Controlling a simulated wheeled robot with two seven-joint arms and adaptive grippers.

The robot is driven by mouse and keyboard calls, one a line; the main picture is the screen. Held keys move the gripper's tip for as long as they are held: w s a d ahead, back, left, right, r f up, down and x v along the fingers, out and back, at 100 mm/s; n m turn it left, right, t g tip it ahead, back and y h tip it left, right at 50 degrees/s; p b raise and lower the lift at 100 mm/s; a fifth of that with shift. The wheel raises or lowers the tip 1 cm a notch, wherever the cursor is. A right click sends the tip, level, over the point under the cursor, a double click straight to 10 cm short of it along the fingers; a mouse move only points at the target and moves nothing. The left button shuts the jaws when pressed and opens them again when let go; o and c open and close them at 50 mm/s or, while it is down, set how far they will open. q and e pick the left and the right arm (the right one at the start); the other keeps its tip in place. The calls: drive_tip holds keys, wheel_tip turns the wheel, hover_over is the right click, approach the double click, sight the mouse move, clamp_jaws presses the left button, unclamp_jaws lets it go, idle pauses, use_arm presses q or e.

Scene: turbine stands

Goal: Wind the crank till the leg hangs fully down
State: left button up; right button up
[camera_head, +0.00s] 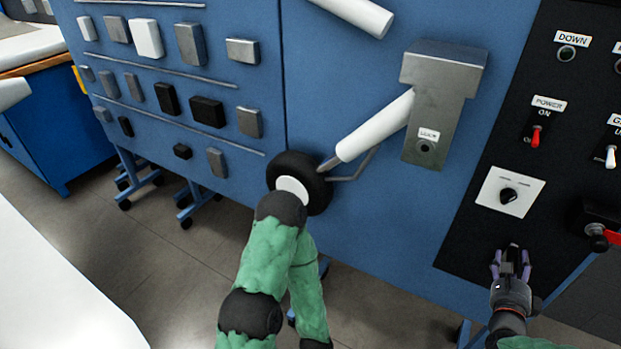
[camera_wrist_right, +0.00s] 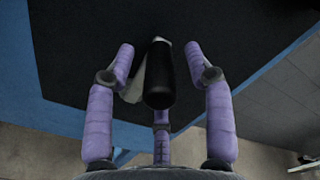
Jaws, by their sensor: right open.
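The leg (camera_head: 375,125) is a white strut slanting down and left from a grey metal bracket (camera_head: 440,80) on the blue panel. A black wheel with a white hub (camera_head: 293,187) is at its lower end, partly covered by my green arm. My right gripper (camera_head: 510,262) is open at the lower part of the black control panel. In the right wrist view, a black cylindrical handle (camera_wrist_right: 159,80), seemingly the crank's, lies between the spread purple fingers, with visible gaps at both sides. A pale grey piece shows behind it. My left gripper is not in view.
The black panel (camera_head: 470,235) carries a white plate with a black knob (camera_head: 508,195), a red power switch (camera_head: 535,137) and a red lever (camera_head: 613,238) at the right edge. A white surface (camera_head: 55,290) is at lower left.

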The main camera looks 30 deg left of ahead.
idle(0.4)
drive_tip(key=shift+b, duration=0.35)
drive_tip(key=c, duration=0.9)
drive_tip(key=shift+w+d+f+b, duration=0.1)
drive_tip(key=shift+d+f+b, duration=0.8)
drive_tip(key=shift+d, duration=0.55)
drive_tip(key=shift+w+d+f+b, duration=0.1)
drive_tip(key=shift+d+f+b, duration=0.75)
drive_tip(key=shift+d, duration=0.65)
drive_tip(key=shift+d+f+b, duration=0.85)
drive_tip(key=shift+d+b, duration=0.05)
drive_tip(key=shift+d, duration=0.55)
